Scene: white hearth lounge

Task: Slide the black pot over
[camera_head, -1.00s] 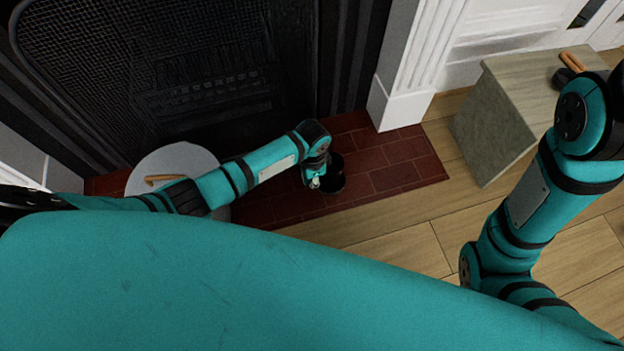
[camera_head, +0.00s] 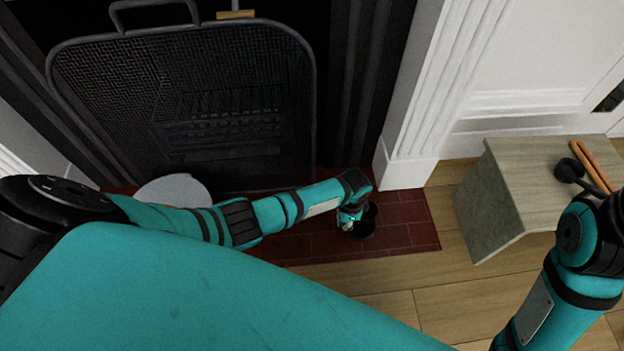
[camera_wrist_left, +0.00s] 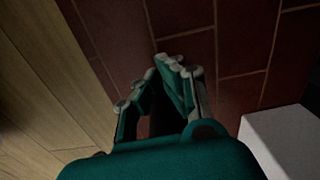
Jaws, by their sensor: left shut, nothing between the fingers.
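The black pot (camera_head: 370,222) stands on the red brick hearth (camera_head: 408,212) in the head view, near the foot of the white pillar. My left gripper (camera_head: 348,226) is at the left side of the pot, low over the bricks, and partly covers it. It looks to be touching the pot, but I cannot be sure of contact. In the left wrist view, the left gripper's fingers (camera_wrist_left: 163,85) are shut with nothing held, above the bricks. The pot cannot be made out there. My right arm is at the right of the head view, with its gripper out of sight.
A black mesh fire screen (camera_head: 190,110) stands behind my left arm. A pale round object (camera_head: 172,190) is partly hidden by that arm. The white pillar (camera_head: 405,170) rises behind the pot. A grey-green bench (camera_head: 505,190) stands right, with bare wooden floor (camera_head: 440,290) in front.

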